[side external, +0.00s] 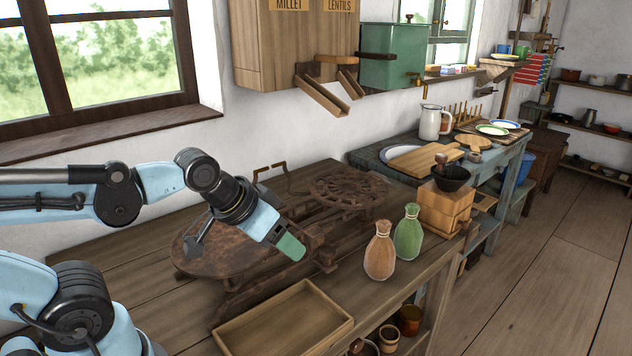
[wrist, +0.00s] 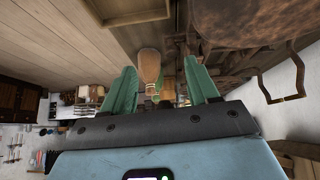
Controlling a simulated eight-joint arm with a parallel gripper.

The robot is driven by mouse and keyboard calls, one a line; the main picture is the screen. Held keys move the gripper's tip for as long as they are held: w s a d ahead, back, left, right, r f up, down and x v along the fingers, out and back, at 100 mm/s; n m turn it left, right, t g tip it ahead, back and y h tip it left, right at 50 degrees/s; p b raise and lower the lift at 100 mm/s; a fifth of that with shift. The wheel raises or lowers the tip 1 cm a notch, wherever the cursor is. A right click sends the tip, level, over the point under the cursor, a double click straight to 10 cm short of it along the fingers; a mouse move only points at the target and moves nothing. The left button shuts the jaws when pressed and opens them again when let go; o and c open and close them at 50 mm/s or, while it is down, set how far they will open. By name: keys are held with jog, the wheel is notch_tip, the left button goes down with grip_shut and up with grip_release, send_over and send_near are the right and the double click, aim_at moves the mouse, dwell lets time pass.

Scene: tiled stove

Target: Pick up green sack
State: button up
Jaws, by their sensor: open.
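The green sack (side external: 408,237) stands upright on the wooden table near its right front edge, tied at the neck. A tan sack (side external: 380,256) stands close to its left and slightly nearer the camera. My gripper (side external: 291,248) is above the rusty scale, left of both sacks and apart from them, pointing down and right. In the wrist view, its green fingers (wrist: 160,66) are spread with nothing held between them. The tan sack (wrist: 149,66) shows beyond the fingers.
A rusty scale with a round plate (side external: 220,247) and an openwork disc (side external: 348,187) fills the table's middle. An empty shallow wooden tray (side external: 285,318) lies in front. A wooden box (side external: 445,206) with a black bowl (side external: 451,178) stands behind the green sack.

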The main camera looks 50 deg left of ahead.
jog(key=w+d+r+n+h, duration=0.2)
jog(key=w+n+h, duration=0.2)
jog(key=w+n, duration=0.75)
jog(key=n+t+h, duration=0.4)
jog(key=n, duration=1.3)
send_near(410, 206)
jog(key=w, duration=0.1)
jog(key=x, duration=1.2)
jog(key=shift+s+d+f, duration=0.2)
jog(key=shift+d+f, duration=0.05)
grip_shut()
